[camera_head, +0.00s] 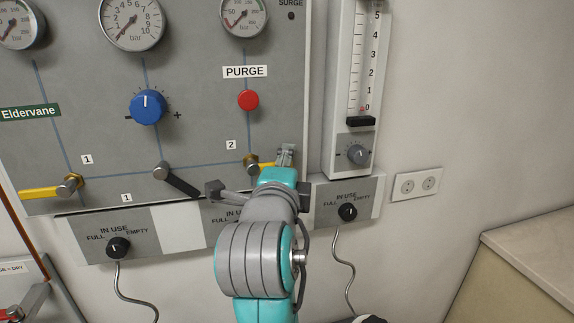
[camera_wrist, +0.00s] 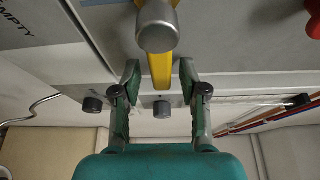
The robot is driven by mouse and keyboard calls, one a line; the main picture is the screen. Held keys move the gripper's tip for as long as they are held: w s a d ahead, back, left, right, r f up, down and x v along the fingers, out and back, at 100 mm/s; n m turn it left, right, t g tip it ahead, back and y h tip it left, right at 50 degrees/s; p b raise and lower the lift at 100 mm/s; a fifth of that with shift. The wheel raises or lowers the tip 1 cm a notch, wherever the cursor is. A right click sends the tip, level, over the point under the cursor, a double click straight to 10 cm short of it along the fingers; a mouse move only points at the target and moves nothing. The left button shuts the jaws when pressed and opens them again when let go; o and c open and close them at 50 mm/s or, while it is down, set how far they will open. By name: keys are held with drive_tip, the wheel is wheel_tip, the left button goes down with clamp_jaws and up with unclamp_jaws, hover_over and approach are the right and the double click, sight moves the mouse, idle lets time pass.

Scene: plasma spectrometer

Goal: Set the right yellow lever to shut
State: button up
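The right yellow lever (camera_head: 264,166), by the label 2, has a grey round hub and a yellow handle pointing right in the head view. My arm hides part of its handle. In the wrist view the yellow lever (camera_wrist: 160,70) comes down from its grey hub between my fingers. My gripper (camera_wrist: 160,72) is open, with one finger on each side of the handle and a gap visible on both sides. In the head view only part of my gripper (camera_head: 286,155) shows, at the handle's right end.
A left yellow lever (camera_head: 45,192) points left, and a black lever (camera_head: 180,182) slants down right beside my arm. A red purge button (camera_head: 248,100) and blue knob (camera_head: 147,106) sit above. A flowmeter (camera_head: 355,90) stands right of my gripper. Black selector knobs (camera_head: 348,211) line the lower strip.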

drive_tip(key=s+a, duration=0.1)
drive_tip(key=s, duration=1.1)
drive_tip(key=shift+a, duration=0.2)
drive_tip(key=d+f+n+y, duration=0.1)
drive_tip(key=d+f+n, duration=0.25)
drive_tip(key=f, duration=0.45)
drive_tip(key=s+d+f+n+y, duration=0.1)
drive_tip(key=d+f+n, duration=0.1)
drive_tip(key=f+n, duration=0.5)
drive_tip(key=d+f+n+y, duration=0.1)
drive_tip(key=d+f+n, duration=0.1)
drive_tip(key=f, duration=0.8)
drive_tip(key=s+d+f+n+g, duration=0.2)
drive_tip(key=s+d+f+n, duration=0.35)
drive_tip(key=s+f, duration=0.55)
drive_tip(key=s+d+f, duration=0.2)
drive_tip(key=s+d, duration=0.2)
drive_tip(key=s, duration=0.7)
drive_tip(key=s+d+f+n+g+h, duration=0.1)
drive_tip(key=s+d, duration=0.3)
drive_tip(key=s, duration=0.8)
drive_tip(key=shift+s+f, duration=0.25)
drive_tip(key=shift+f, duration=0.35)
